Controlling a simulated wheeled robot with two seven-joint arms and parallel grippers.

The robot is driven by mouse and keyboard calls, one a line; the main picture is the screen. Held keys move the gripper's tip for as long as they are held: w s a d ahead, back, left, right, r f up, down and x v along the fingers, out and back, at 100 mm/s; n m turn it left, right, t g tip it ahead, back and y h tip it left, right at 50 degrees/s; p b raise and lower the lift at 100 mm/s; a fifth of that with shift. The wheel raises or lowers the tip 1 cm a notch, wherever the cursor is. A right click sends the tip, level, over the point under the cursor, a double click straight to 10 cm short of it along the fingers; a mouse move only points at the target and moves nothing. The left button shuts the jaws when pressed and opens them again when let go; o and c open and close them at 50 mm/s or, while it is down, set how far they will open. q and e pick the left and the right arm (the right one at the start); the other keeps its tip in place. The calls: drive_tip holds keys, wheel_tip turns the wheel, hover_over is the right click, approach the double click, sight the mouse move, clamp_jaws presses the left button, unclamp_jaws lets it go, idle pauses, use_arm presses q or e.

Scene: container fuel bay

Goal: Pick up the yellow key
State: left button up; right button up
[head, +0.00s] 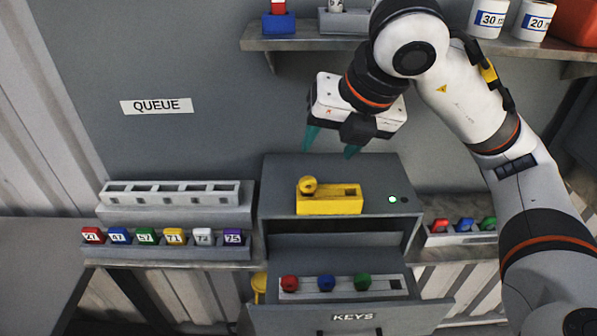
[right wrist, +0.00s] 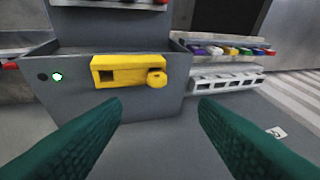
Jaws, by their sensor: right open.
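The yellow key (head: 308,185) shows as a round yellow knob at the left end of a yellow block (head: 338,204) on top of the grey cabinet. Its lower part is hidden in the block. In the right wrist view the key (right wrist: 156,79) is at the right end of the yellow block (right wrist: 128,66), whose other end has an empty square opening. My right gripper (head: 330,151) is open and empty, its teal fingers pointing down above the back of the cabinet top, apart from the key. My left gripper is not in view.
An open drawer marked KEYS (head: 352,318) holds red, blue and green knobs. A yellow object (head: 259,287) is beside the drawer's left side. A rack of numbered tags (head: 165,252) is at left, with an empty slotted rack (head: 170,195) behind. A shelf (head: 330,43) runs above.

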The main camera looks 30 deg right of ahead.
sight(310, 181)
drive_tip(key=x, duration=0.2)
drive_tip(key=p+x, duration=0.1)
drive_tip(key=x, duration=0.1)
drive_tip(key=p+x, duration=0.1)
drive_tip(key=x, duration=0.2)
drive_tip(key=shift+s+f, duration=0.2)
drive_tip(key=shift+s, duration=0.05)
drive_tip(key=p+x, duration=0.1)
drive_tip(key=x, duration=0.2)
drive_tip(key=shift+s+f, duration=0.1)
drive_tip(key=shift+f, duration=0.35)
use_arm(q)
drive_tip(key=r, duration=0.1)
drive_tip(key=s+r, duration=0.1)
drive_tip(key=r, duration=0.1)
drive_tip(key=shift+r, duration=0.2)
use_arm(e)
drive_tip(key=c, duration=1)
